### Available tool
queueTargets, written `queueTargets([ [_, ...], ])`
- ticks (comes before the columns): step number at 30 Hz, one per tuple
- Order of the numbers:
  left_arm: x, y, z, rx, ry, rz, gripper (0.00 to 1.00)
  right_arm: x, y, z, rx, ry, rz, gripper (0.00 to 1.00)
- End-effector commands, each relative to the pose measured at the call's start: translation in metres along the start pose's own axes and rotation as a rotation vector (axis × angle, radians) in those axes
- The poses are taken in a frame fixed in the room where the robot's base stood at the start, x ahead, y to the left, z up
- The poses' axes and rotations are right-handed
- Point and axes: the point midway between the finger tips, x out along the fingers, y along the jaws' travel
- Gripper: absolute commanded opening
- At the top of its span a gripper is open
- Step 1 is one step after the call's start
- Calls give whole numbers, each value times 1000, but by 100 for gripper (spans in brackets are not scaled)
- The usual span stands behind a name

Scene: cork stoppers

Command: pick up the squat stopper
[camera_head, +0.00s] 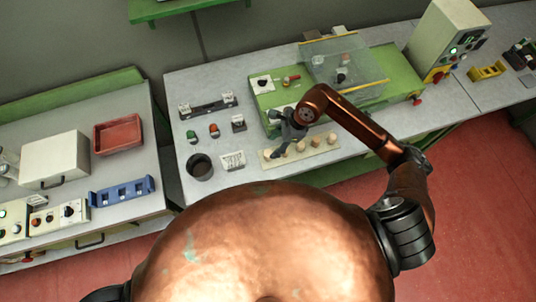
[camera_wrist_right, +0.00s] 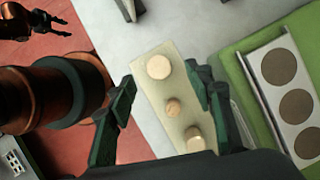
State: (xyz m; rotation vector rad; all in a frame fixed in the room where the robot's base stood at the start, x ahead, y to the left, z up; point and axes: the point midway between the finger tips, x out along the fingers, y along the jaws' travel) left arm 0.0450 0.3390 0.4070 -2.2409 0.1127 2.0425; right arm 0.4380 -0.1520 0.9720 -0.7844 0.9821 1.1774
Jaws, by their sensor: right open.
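A pale board (camera_head: 328,154) carries a row of several cork stoppers (camera_head: 301,146) near the front edge of the bench. My right gripper (camera_head: 277,151) is above the board's left part and hides some of it. In the right wrist view the gripper (camera_wrist_right: 165,82) is open and empty, its fingers on either side of the board (camera_wrist_right: 148,88). Between and beyond the fingers show a wide pale stopper (camera_wrist_right: 158,67), a small stopper (camera_wrist_right: 173,107) and another stopper (camera_wrist_right: 194,136). Their heights are hard to judge from above, so I cannot tell surely which is squat.
A green fixture (camera_head: 400,84) with a clear cover stands behind the board. A dark cup (camera_head: 200,167) and a white card (camera_head: 233,160) are to the left. A gripper on a copper arm, apparently my left one (camera_wrist_right: 48,22), shows small in the wrist view over the red floor.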

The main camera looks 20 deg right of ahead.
Motion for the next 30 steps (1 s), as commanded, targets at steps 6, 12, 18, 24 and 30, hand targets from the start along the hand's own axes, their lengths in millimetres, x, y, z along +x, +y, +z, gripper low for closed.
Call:
queueTargets([
  [6,-4,0,0,0,0,0,40,23,2,-2,1,8,4,48],
  [12,-13,-1,-1,-1,0,-1,40,48,4,-5,3,4,6,48],
  [18,-16,-1,-1,-1,0,-1,40,72,4,-6,1,5,3,48],
  [24,-16,-1,-1,0,0,-1,40,75,3,-7,-1,5,2,48],
  [30,-16,-1,-1,0,0,-1,40,75,4,-7,0,5,2,39],
])
